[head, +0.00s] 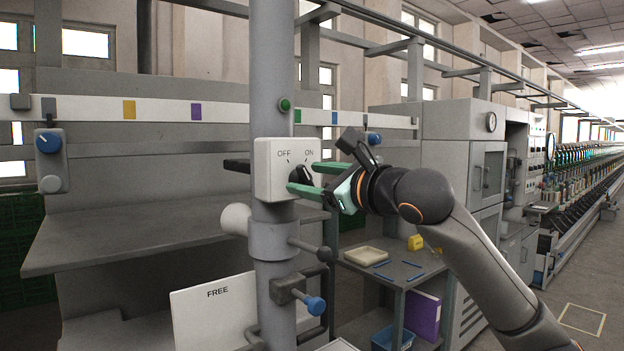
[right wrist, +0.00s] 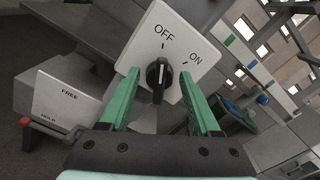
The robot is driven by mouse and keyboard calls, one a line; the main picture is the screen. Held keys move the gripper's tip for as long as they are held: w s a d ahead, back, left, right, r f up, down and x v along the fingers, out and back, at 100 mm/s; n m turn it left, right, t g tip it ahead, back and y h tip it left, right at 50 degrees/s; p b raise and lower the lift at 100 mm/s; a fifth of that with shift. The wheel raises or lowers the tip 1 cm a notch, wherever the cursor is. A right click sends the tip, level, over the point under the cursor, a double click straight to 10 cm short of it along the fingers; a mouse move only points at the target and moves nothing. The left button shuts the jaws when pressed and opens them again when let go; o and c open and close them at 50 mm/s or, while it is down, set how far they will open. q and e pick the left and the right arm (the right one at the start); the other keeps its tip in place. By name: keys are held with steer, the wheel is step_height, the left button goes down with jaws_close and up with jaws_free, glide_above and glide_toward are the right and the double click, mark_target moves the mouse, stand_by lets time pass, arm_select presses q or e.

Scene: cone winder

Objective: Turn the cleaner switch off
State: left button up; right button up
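The cleaner switch is a white box (head: 268,168) on a grey vertical post, marked OFF and ON, with a black knob (head: 301,175). In the right wrist view the knob (right wrist: 158,75) stands nearly upright and its white line points toward the OFF mark. My right gripper (head: 304,180) is in front of the box with its green fingers open. In the right wrist view the fingers (right wrist: 160,73) lie on either side of the knob, with a gap on each side. My left gripper is not in view.
Below are a blue-tipped lever (head: 315,305) and a white FREE plate (head: 215,312). A small table (head: 410,272) with a tray (head: 366,256) stands behind the post.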

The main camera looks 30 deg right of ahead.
steer(key=shift+o, duration=0.5)
steer(key=shift+s, duration=0.25)
steer(key=s+d+b, duration=0.1)
steer(key=s+b, duration=0.3)
steer(key=s, duration=0.8)
